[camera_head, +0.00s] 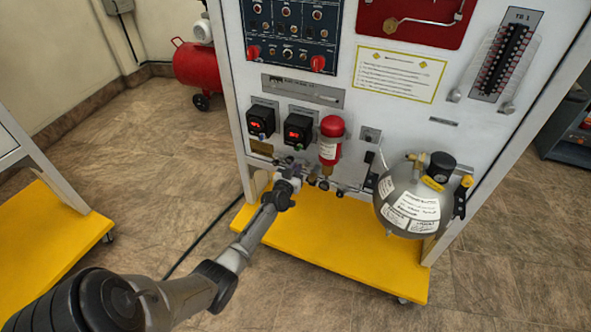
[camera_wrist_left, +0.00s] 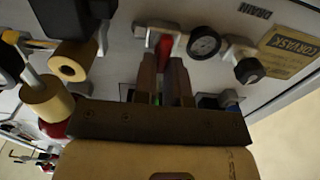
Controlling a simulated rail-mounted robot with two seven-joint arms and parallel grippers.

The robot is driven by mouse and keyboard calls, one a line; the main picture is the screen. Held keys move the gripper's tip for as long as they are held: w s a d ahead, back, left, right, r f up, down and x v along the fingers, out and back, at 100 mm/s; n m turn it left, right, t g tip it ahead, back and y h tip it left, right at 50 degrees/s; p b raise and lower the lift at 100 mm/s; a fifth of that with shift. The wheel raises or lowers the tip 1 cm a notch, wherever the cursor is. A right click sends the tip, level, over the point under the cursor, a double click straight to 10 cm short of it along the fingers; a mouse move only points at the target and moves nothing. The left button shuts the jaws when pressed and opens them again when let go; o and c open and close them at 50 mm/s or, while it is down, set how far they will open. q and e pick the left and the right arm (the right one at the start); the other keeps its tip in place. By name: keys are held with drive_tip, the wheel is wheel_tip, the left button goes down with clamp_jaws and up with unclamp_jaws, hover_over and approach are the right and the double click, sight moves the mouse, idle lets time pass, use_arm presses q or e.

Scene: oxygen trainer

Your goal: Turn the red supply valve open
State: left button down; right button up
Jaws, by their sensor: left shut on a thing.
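The red supply valve shows in the left wrist view as a red lever (camera_wrist_left: 165,46) on a fitting at the panel's lower part. My left gripper (camera_wrist_left: 164,68) has its two fingers closed around the lever from both sides. Only part of the lever shows between and beyond the fingers. In the head view my left gripper (camera_head: 289,174) is at the lower front of the white panel, left of the red cylinder, and covers the valve. My right gripper is in neither view.
In the head view a red cylinder (camera_head: 331,142) and a grey tank (camera_head: 410,200) are to the right. The yellow base (camera_head: 340,250) lies below.

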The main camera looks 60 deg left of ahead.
use_arm(q)
drive_tip(key=shift+s+a+f+n+b, duration=0.2)
drive_tip(key=shift+f+n+b, duration=0.1)
drive_tip(key=shift+n, duration=2.65)
drive_tip(key=shift+s+a+f+n+b, duration=0.15)
drive_tip(key=shift+n+b, duration=0.1)
drive_tip(key=shift+n, duration=2.65)
drive_tip(key=shift+s+a+f+n+b, duration=0.1)
drive_tip(key=shift+a+f+n+b, duration=0.15)
drive_tip(key=shift+n, duration=3)
drive_tip(key=c, duration=1.2)
unclamp_jaws()
drive_tip(key=shift+d, duration=0.1)
